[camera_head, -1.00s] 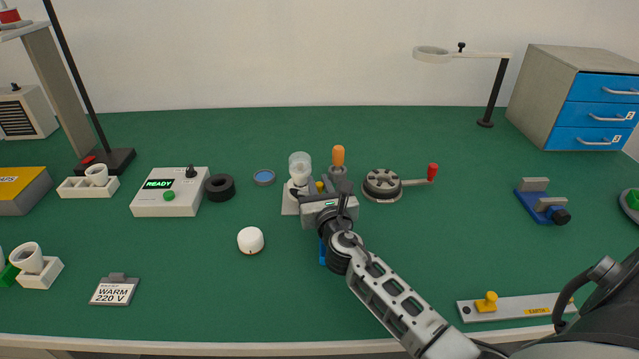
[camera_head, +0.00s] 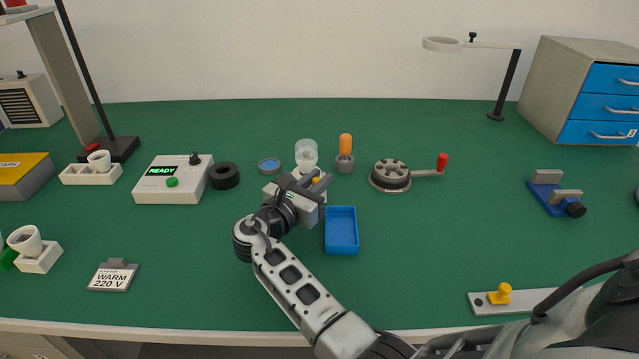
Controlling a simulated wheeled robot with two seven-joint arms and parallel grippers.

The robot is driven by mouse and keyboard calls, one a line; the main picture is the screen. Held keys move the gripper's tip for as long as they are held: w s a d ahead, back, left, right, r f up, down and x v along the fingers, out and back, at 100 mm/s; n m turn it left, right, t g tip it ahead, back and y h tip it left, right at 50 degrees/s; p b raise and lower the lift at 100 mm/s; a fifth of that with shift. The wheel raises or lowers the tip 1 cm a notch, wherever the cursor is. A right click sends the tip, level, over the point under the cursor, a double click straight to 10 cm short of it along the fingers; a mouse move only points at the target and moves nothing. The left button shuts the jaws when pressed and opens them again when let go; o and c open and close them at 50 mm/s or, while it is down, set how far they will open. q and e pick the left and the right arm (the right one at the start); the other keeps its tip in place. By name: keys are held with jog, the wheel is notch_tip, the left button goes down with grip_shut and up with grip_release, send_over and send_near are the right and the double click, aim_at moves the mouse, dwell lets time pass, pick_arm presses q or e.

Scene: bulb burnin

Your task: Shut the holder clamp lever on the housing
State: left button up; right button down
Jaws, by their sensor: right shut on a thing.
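The housing (camera_head: 322,199), a pale block with a clear bulb (camera_head: 305,150) standing upright on it, is at the middle of the bench, mostly covered by my right gripper. My right gripper (camera_head: 306,184) reaches in from the lower right and lies across the front of the housing. Its jaws are shut at the clamp lever, which is largely hidden between and behind the fingers. A small yellow part (camera_head: 316,180) shows by the fingertips. How far the lever is turned cannot be seen. My left gripper is not in view.
A blue tray (camera_head: 341,248) lies just right of my gripper. An orange-handled tool (camera_head: 346,147) and a crank wheel (camera_head: 390,176) stand to the right. A black ring (camera_head: 224,176) and the READY box (camera_head: 168,190) are to the left.

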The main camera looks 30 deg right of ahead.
jog(key=shift+a+m+g+h, duration=0.15)
jog(key=shift+m+g+h, duration=0.2)
jog(key=shift+g, duration=0.25)
jog(key=c, duration=1.4)
grip_release()
jog(key=shift+a, duration=0.1)
